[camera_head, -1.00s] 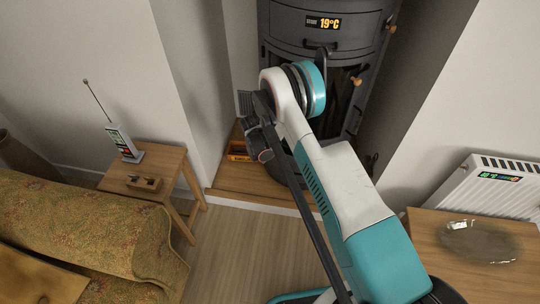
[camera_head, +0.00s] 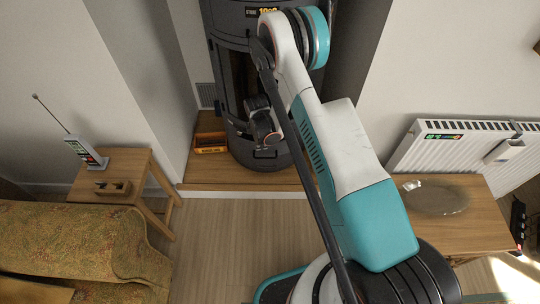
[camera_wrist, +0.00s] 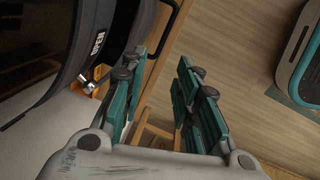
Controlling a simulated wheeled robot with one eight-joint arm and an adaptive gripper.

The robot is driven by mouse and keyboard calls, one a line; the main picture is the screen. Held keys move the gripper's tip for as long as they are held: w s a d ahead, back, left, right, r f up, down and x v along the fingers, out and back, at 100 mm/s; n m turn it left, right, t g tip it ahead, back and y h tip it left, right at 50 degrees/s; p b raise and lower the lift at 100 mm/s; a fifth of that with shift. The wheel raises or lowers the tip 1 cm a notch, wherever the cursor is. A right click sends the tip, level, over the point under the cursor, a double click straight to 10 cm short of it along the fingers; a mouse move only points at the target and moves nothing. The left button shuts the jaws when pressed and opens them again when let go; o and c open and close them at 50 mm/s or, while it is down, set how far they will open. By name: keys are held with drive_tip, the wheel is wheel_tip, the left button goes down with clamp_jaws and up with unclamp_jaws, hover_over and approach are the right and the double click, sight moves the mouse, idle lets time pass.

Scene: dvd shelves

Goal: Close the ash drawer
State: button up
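The dark grey round stove (camera_head: 231,71) stands in the alcove. Low on its front is the ash drawer (camera_head: 257,162), a curved dark panel with a small handle. How far out it stands is hard to tell. My gripper is in front of the stove, just above the drawer in the head view, where my arm partly hides its fingers. In the wrist view my gripper (camera_wrist: 163,72) is open, with nothing between its fingers. Dark curved stove parts (camera_wrist: 95,38) with a white label fill the upper left there, beside a black bar handle (camera_wrist: 178,16).
A side table (camera_head: 118,170) and sofa (camera_head: 80,235) are at left. A table (camera_head: 455,225) and radiator (camera_head: 440,148) are at right. The floor before the hearth is clear.

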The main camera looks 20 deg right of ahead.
drive_tip(key=s+d+m, duration=0.1)
drive_tip(key=d+m, duration=0.1)
drive_tip(key=b, duration=0.5)
hover_over(267, 155)
drive_tip(key=s+a, duration=0.1)
drive_tip(key=s, duration=0.3)
wheel_tip(267, 155, down, 14)
drive_tip(key=shift+r, duration=0.15)
clamp_jaws()
